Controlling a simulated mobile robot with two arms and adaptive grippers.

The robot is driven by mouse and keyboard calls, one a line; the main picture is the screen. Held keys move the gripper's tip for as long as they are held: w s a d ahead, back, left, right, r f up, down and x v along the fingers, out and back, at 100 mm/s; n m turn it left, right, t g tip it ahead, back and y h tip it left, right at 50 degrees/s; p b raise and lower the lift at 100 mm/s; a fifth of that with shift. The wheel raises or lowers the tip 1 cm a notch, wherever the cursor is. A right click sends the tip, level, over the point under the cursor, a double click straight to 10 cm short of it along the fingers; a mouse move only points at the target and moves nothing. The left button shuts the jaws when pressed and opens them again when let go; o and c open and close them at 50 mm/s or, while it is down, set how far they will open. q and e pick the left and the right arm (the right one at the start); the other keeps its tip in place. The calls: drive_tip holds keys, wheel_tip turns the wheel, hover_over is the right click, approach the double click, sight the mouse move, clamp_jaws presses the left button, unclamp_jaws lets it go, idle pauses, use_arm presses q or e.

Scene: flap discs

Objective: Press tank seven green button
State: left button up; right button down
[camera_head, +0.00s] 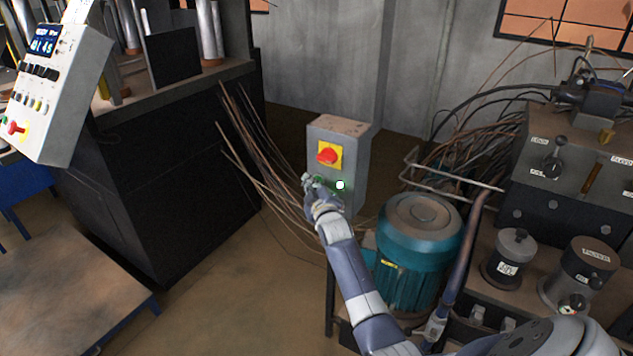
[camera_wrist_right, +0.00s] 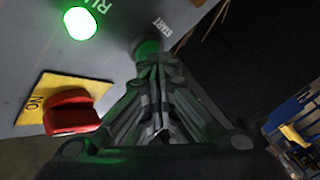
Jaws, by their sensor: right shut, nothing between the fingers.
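A grey control box (camera_head: 352,150) stands in the middle of the head view. It has a red knob (camera_head: 328,156) on a yellow plate, a small white light (camera_head: 340,185), and a green button mostly behind my right gripper (camera_head: 308,180). In the right wrist view, the green button (camera_wrist_right: 147,46) is beside the word START, and my shut, empty right gripper (camera_wrist_right: 152,68) has its tips at it; I cannot tell whether they touch. The light (camera_wrist_right: 80,23) glows green-white near a partly cut-off label. The red knob (camera_wrist_right: 72,112) is at lower left.
A teal motor (camera_head: 418,245) stands just right of my right forearm. Thin rods and cables (camera_head: 265,160) lean left of the box. A black cabinet (camera_head: 170,180) and another control panel (camera_head: 60,80) are at left. Valve equipment (camera_head: 570,160) fills the right.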

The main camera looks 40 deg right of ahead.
drive_tip(key=shift+s+a+p, duration=0.4)
drive_tip(key=shift+a+p, duration=0.05)
drive_tip(key=shift+a, duration=0.25)
drive_tip(key=shift+s+a+p, duration=0.3)
drive_tip(key=shift+a, duration=0.5)
drive_tip(key=shift+s+a+p, duration=0.35)
drive_tip(key=shift+a, duration=0.4)
drive_tip(key=shift+s+a+p, duration=0.3)
drive_tip(key=shift+a, duration=0.5)
drive_tip(key=shift+f, duration=0.1)
